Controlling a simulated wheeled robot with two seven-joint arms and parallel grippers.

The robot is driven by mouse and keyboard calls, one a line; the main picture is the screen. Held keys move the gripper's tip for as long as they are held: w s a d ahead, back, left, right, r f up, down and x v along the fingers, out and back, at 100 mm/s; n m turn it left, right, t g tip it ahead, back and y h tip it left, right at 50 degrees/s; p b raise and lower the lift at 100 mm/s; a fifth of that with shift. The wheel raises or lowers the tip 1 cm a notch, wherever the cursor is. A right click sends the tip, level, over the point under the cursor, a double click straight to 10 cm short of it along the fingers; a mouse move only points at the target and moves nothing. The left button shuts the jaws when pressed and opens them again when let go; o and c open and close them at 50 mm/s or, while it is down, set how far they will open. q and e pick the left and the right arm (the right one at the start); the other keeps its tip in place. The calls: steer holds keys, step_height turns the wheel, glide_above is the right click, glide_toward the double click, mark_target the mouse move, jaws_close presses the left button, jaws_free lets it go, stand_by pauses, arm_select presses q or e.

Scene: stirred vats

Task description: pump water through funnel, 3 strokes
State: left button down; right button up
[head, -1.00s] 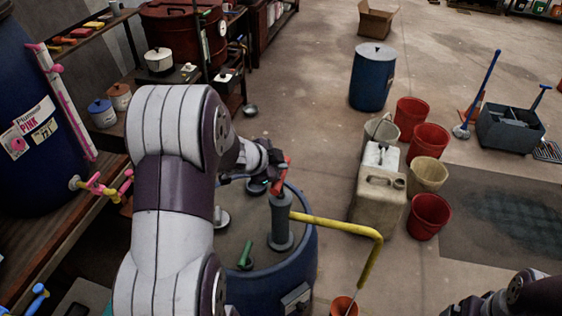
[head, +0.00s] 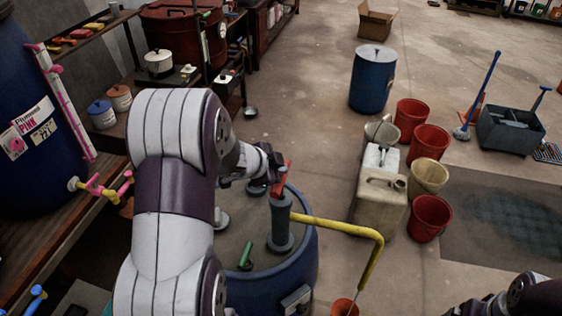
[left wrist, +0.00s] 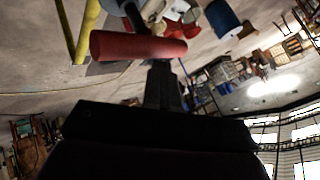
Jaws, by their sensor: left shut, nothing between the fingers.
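A grey pump (head: 280,228) stands upright on the lid of a blue drum (head: 268,287), with a red handle (head: 287,178) at its top. A yellow pipe (head: 335,226) runs from the pump to the right, then bends down toward an orange funnel or cup (head: 343,307), cut by the bottom edge. My left gripper (head: 276,180) is shut and empty, right beside the red handle. The left wrist view shows the handle (left wrist: 138,47) across the tips of my fingers (left wrist: 160,78); contact is unclear. My right arm shows only at the bottom right corner; its fingers are hidden.
A green-handled tool (head: 245,257) lies on the drum lid. Beige jerrycans (head: 380,205), red buckets (head: 430,215) and a blue barrel (head: 372,78) stand on the floor to the right. A wooden shelf (head: 60,225) with a large blue vat is at left.

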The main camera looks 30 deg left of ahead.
arm_select(q)
steer(key=shift+s+f+b, duration=0.1)
steer(key=shift+f+b, duration=1.1)
steer(key=shift+f, duration=0.45)
stand_by(0.8)
step_height(320, 180, up, 7)
steer(key=p, duration=0.7)
steer(key=shift+r+p, duration=0.15)
steer(key=shift+p, duration=0.25)
steer(key=shift+r, duration=0.1)
step_height(320, 180, up, 6)
steer(key=p, duration=0.6)
steer(key=shift+p, duration=0.3)
